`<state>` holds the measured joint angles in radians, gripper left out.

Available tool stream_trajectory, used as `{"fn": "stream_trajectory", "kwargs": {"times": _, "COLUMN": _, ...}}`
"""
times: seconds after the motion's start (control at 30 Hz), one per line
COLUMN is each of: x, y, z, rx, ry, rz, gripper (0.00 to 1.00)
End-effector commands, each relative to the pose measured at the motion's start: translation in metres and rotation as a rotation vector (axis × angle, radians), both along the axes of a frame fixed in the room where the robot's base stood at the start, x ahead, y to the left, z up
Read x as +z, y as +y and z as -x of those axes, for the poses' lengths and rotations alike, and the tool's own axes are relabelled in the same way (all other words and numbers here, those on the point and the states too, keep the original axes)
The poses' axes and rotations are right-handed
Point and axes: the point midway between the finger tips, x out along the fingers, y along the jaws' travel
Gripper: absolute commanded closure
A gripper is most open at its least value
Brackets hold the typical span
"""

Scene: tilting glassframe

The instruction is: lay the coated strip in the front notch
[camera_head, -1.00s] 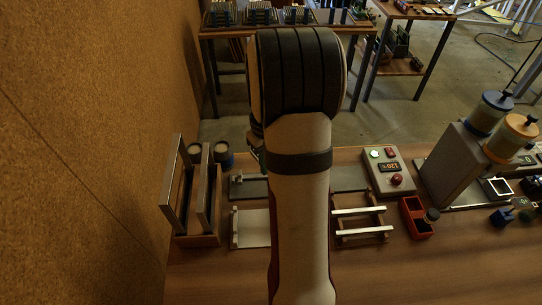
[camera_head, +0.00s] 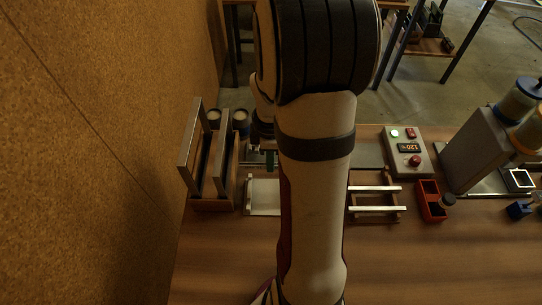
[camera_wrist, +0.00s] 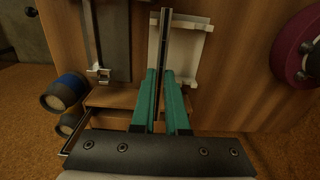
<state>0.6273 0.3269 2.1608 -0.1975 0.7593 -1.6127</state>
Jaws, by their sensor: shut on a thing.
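My gripper (camera_wrist: 161,100) has green fingers, shut on a thin dark strip (camera_wrist: 162,45) with a paler edge. In the wrist view the strip points away from the fingers and overlaps a pale tray (camera_wrist: 187,48); I cannot tell whether they touch. The tray also shows in the head view (camera_head: 262,197), partly behind my arm. There the green fingers (camera_head: 271,159) barely show, and I cannot make out the strip. A wooden rack with two pale crossbars (camera_head: 377,198) stands right of my arm. I cannot make out any notches.
Tall metal-edged frames (camera_head: 193,150) stand on a wooden base at the left, close to the cork wall (camera_head: 90,150). Two small round containers (camera_head: 240,117) sit behind them. A control box (camera_head: 406,150), a red bin (camera_head: 432,203) and a grey machine (camera_head: 482,150) stand to the right. The front tabletop is clear.

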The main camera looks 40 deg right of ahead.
Motion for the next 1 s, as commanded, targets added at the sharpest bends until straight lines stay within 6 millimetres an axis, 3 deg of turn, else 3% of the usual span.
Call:
{"fn": "stream_trajectory", "kwargs": {"times": 0.5, "x": -0.052, "y": 0.000, "z": 0.000, "rx": -0.002, "ry": 0.001, "rz": -0.001, "gripper": 1.00}}
{"fn": "stream_trajectory", "kwargs": {"times": 1.0, "x": -0.055, "y": 0.000, "z": 0.000, "rx": -0.002, "ry": 0.000, "rz": 0.000, "gripper": 1.00}}
